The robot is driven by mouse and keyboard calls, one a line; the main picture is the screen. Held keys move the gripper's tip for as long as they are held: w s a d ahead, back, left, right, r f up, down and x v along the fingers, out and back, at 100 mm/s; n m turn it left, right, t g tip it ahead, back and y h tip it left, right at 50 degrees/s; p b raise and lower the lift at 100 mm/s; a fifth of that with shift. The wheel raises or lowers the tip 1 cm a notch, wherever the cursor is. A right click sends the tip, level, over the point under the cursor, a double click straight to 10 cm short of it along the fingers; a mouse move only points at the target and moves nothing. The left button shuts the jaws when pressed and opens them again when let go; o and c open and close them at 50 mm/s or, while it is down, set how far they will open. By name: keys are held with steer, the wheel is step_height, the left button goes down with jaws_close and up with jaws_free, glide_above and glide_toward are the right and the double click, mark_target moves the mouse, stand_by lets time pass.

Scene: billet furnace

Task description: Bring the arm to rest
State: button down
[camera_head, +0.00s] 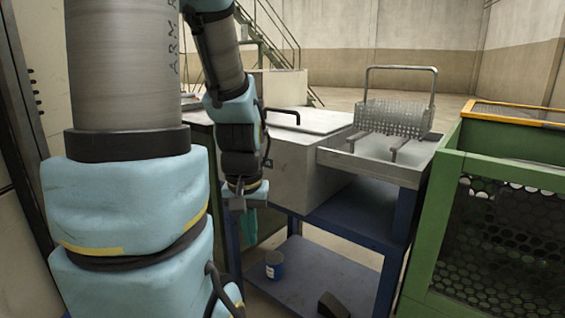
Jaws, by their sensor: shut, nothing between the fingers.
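My arm, in light blue covers and grey tubes, fills the left of the head view. Its upper link stands large and close, and the forearm hangs down at the centre left. My gripper (243,203) is at the lower end of the forearm, pointing down in front of the grey box-shaped unit (297,160). It is shut with nothing seen in it. A teal thing (249,222) shows just below and behind it; I cannot tell what it is.
A blue stand (345,226) carries the grey unit and a metal tray (340,157) with a perforated basket (398,117). A blue can (274,265) and dark block (333,305) are low down. A green mesh crate (440,210) stands right. Stairs (275,40) rise behind.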

step_height(320, 180, up, 22)
steer(key=p, duration=1.9)
steer(key=shift+f, duration=0.2)
